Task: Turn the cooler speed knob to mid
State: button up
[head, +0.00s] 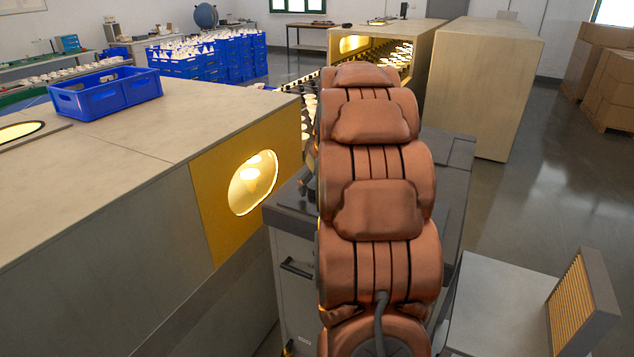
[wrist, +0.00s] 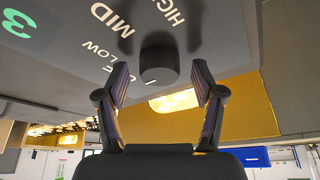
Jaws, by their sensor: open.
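The dark round speed knob (wrist: 159,64) stands out from a grey panel (wrist: 225,40) in the upper middle of the wrist view. White labels HIGH, MID and LOW curve around its left side, with a partly hidden one below LOW. My gripper (wrist: 159,82) is open, with one finger on each side of the knob and visible gaps between. The fingers do not appear to touch it. In the head view, my copper arm hides the middle, and neither knob nor gripper shows.
A green 3 (wrist: 17,22) marks the panel. A pale bench (head: 110,130) with a blue crate (head: 105,92) and a lit yellow end panel (head: 215,205) stands left. A grey unit with an orange grille (head: 570,305) is at lower right. Open floor (head: 535,175) lies right.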

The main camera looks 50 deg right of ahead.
jog(key=c, duration=1.1)
jog(key=shift+c, duration=0.2)
jog(key=shift+m, duration=0.3)
jog(key=m+b, duration=0.1)
jog(key=m+h+b, duration=0.1)
jog(key=m, duration=0.1)
jog(key=shift+a+f+g+h, duration=0.1)
jog(key=shift+f+g+h, duration=0.05)
jog(key=shift+g+h, duration=0.15)
jog(key=m+g+h+b, duration=0.1)
jog(key=m, duration=0.3)
jog(key=shift+w+m+b, duration=0.15)
jog(key=shift+m+b, duration=0.2)
jog(key=shift+m, duration=0.05)
jog(key=m+g+b, duration=0.1)
jog(key=m, duration=0.1)
jog(key=m+g+b, duration=0.1)
jog(key=m, duration=0.2)
jog(key=shift+w+a+h, duration=0.1)
jog(key=shift+w+h, duration=0.1)
jog(key=shift+h, duration=0.2)
jog(key=shift+w+m+g+b, duration=0.1)
jog(key=shift+m+g+b, duration=0.7)
jog(key=shift+m, duration=1.3)
jog(key=shift+r, duration=0.2)
